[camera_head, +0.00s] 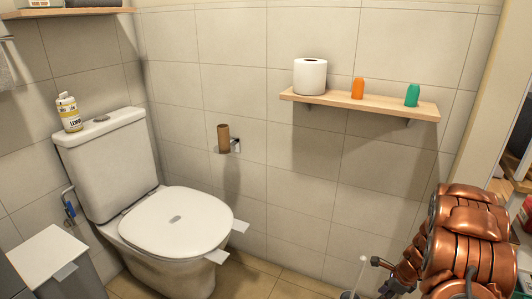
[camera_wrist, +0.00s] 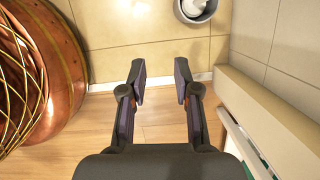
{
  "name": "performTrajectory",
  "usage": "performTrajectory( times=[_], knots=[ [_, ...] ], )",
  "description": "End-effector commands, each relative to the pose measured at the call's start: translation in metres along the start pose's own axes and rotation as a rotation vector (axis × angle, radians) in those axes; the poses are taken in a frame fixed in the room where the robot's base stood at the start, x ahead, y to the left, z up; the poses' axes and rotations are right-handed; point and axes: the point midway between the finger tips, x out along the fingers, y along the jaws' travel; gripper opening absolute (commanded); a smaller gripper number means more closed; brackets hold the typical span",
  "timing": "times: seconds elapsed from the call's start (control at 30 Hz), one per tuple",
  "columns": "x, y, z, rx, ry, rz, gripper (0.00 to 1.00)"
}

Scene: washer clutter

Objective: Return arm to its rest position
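My gripper (camera_wrist: 161,80) shows in the wrist view with its two dark fingers spread apart and nothing between them. It hangs over the wood-coloured floor (camera_wrist: 160,112), pointing toward a tiled area at the top of the picture. A large copper-coloured round vessel (camera_wrist: 62,75) with gold wire lies to the left of the fingers, apart from them. A pale ledge or panel (camera_wrist: 270,110) runs along the right of the fingers. My gripper cannot be made out in the head view.
The head view shows a toilet (camera_head: 175,222), a wall shelf (camera_head: 385,106) and a small bin (camera_head: 75,278). A ribbed copper-coloured object (camera_head: 470,235) fills the lower right. A grey round container (camera_wrist: 196,10) stands at the top of the wrist view. Floor between the fingers is clear.

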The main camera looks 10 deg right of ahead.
Motion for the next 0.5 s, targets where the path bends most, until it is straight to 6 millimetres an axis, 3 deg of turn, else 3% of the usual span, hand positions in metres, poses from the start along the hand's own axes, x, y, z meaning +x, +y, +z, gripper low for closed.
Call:
performTrajectory(
  times=[0.03, 0.37, 0.5],
  knots=[
    [-0.023, 0.002, 0.016, -0.048, 0.001, 0.003, 0.31],
    [-0.140, 0.047, 0.113, -0.439, 0.001, 0.065, 0.31],
    [-0.187, 0.075, 0.150, -0.606, -0.001, 0.099, 0.31]
  ],
)
